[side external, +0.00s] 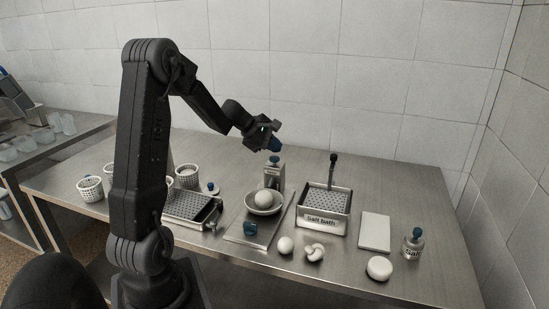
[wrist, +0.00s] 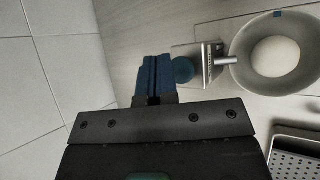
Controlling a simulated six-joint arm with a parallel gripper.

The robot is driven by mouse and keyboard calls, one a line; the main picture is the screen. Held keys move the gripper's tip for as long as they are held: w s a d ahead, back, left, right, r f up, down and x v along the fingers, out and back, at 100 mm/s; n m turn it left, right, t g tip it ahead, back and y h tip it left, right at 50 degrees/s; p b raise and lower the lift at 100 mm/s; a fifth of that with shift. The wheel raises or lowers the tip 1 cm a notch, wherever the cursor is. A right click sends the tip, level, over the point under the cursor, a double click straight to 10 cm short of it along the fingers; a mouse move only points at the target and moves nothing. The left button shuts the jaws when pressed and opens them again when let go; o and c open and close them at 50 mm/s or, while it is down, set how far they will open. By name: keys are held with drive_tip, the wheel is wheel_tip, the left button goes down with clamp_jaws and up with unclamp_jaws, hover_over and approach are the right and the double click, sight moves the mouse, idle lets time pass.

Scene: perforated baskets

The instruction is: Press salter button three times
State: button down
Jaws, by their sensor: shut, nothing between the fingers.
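The salter (side external: 275,178) is a grey upright dispenser at the back middle of the table, with a round blue button (side external: 274,158) on top. In the wrist view the button (wrist: 184,70) shows beside the fingers, and a short spout (wrist: 227,61) points over a bowl. My gripper (side external: 275,145) is shut and empty, with its blue fingertips just above the button in the side view. In the wrist view the shut fingers (wrist: 154,72) partly overlap the button's left edge. A small gap seems to separate tips and button; contact cannot be told for sure.
A bowl (side external: 250,208) holding a pale ball (side external: 264,197) stands before the salter. The salt bath tray (side external: 322,222) is to its right, with a tall post behind. A perforated tray (side external: 180,213) and white baskets (side external: 90,188) are left. A salt bottle (side external: 413,243) is far right.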

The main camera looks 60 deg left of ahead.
sight(274, 158)
idle(0.3)
drive_tip(key=shift+f, duration=0.4)
drive_tip(key=shift+f, duration=0.65)
idle(0.9)
drive_tip(key=shift+r, duration=1.05)
drive_tip(key=shift+r, duration=2.55)
idle(0.4)
